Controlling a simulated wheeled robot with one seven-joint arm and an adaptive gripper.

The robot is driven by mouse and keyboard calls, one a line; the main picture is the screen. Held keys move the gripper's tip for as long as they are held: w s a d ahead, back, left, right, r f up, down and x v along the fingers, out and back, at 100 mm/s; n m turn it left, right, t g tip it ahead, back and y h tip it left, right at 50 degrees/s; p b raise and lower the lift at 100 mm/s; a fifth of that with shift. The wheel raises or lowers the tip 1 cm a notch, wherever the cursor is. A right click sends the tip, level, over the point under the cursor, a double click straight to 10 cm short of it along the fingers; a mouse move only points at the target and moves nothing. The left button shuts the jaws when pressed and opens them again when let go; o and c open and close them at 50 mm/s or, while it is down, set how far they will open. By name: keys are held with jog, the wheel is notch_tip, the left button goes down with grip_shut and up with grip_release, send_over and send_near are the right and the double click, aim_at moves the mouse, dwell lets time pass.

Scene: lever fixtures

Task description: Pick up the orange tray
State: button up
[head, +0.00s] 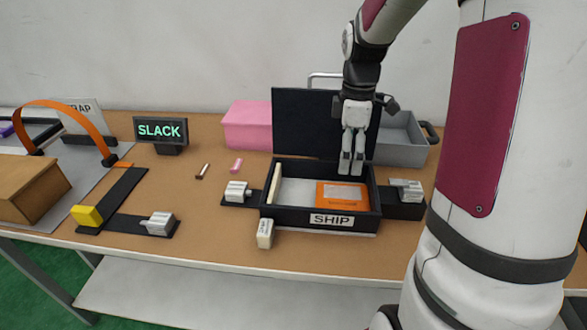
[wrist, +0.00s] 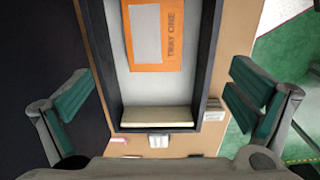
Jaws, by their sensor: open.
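The orange tray (head: 342,193) lies flat inside the black box marked SHIP (head: 331,221), toward its right side. It has a pale rectangular panel and dark lettering. In the wrist view the orange tray (wrist: 154,38) is at the top, partly cut off by the frame edge. My gripper (head: 351,168) points down above the back right of the box, apart from the tray. In the wrist view my gripper (wrist: 160,95) is open, with its green-padded fingers wide apart on either side and nothing between them touched.
A cream bar (head: 274,184) lies along the box's left inner side. Lever clamps (head: 237,190) and (head: 407,189) flank the box. A black panel (head: 310,125) stands behind it, beside a pink block (head: 247,126) and a grey bin (head: 402,138). A SLACK sign (head: 160,130) stands left.

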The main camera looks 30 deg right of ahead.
jog(key=b, duration=0.1)
send_over(343, 196)
jog(key=f, duration=0.8)
jog(key=shift+a+f, duration=0.3)
jog(key=shift+a, duration=0.1)
jog(key=shift+d+f+b, duration=0.2)
jog(key=shift+f, duration=1.25)
jog(key=shift+d+f+b, duration=0.2)
jog(key=shift+f, duration=1.25)
jog(key=c, duration=1.2)
